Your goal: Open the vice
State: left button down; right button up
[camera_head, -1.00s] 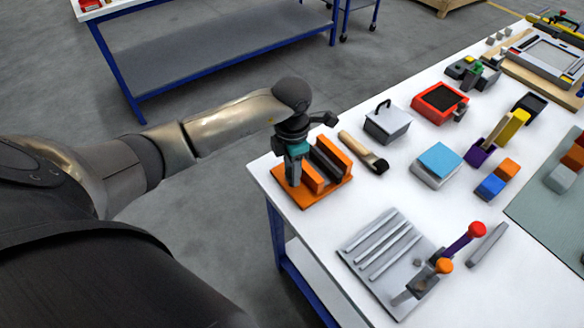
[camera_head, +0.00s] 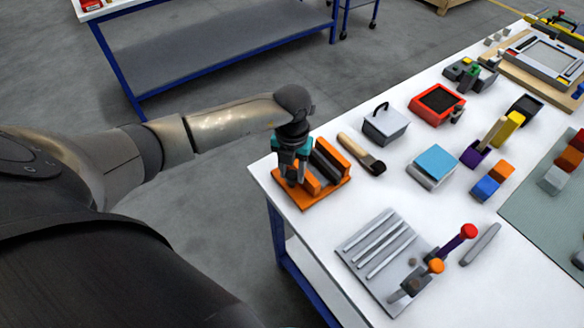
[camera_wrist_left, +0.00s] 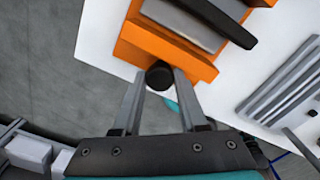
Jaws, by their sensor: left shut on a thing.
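The vice (camera_head: 326,190) is orange with dark grey jaw parts. It sits at the near left corner of the white table, and in the left wrist view its orange body (camera_wrist_left: 150,45) fills the top middle. A round black knob (camera_wrist_left: 159,75) is at its near end. My left gripper (camera_head: 290,180) points down at the left end of the vice. In the left wrist view the fingertips of my left gripper (camera_wrist_left: 158,78) close on the black knob from both sides. The knob is hidden in the head view. My right gripper is not in view.
A wooden-handled brush (camera_head: 362,153) and a grey box with a black handle (camera_head: 386,125) lie right of the vice. A grey slotted plate (camera_head: 375,240) with lever handles is nearer. Free floor lies left of the table edge.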

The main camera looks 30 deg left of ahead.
pick_arm(q)
jog(key=shift+r+n+p, duration=0.1)
jog(key=shift+n+p, duration=0.2)
jog(key=shift+n, duration=0.7)
jog(key=shift+w+a+r, duration=0.1)
jog(key=shift+w, duration=0.1)
dwell(0.5)
jog(key=shift+c, duration=2.2)
grip_release()
jog(key=shift+d, duration=0.25)
